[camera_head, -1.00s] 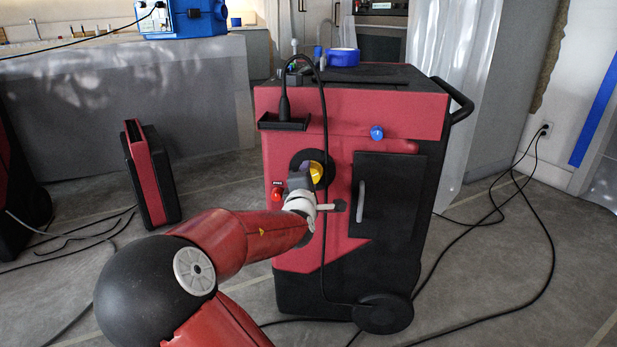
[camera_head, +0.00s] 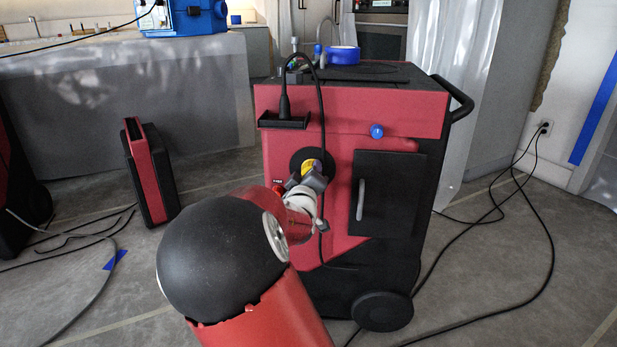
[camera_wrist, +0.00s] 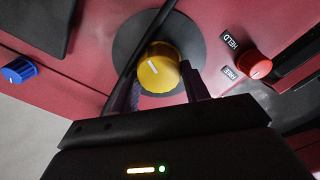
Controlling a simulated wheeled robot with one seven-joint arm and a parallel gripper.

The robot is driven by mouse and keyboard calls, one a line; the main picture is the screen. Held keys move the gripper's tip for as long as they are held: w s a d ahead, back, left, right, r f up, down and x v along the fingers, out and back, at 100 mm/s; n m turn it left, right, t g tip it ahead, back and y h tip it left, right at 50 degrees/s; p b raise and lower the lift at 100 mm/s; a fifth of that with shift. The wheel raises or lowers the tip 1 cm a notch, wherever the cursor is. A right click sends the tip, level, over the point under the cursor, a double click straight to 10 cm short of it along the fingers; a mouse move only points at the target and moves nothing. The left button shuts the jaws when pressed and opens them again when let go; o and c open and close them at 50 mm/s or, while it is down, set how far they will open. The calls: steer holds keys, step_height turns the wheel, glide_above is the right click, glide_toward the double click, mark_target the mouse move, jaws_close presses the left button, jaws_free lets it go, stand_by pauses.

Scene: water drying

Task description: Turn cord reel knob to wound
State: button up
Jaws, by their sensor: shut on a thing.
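A yellow knob (camera_wrist: 158,72) with a white mark sits on a round dark disc (camera_wrist: 190,38) on the red front of a wheeled machine (camera_head: 385,101). In the head view the yellow knob (camera_head: 312,166) is partly hidden by my gripper (camera_head: 308,180). In the wrist view the two dark fingers of my gripper (camera_wrist: 160,92) are on either side of the knob, shut on it. The mark points toward the upper left there. No "wound" label is readable.
A black cord (camera_wrist: 143,50) runs down past the disc, close to my left finger in the wrist view. A red knob (camera_wrist: 253,64) beside HELD and FREE labels and a blue knob (camera_wrist: 19,69) are nearby. A door handle (camera_head: 361,199) stands right of my gripper.

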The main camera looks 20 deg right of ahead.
steer(key=m+b, duration=0.2)
steer(key=m, duration=0.7)
steer(key=m+b, duration=0.3)
steer(key=m, duration=0.7)
steer(key=m+b, duration=0.2)
steer(key=m, duration=0.8)
steer(key=shift+s+d+f+b, duration=0.2)
steer(key=shift+d+f+b, duration=0.05)
steer(key=shift+d+b, duration=0.15)
steer(key=shift+a+m, duration=0.1)
steer(key=shift+m, duration=0.2)
steer(key=o, duration=1)
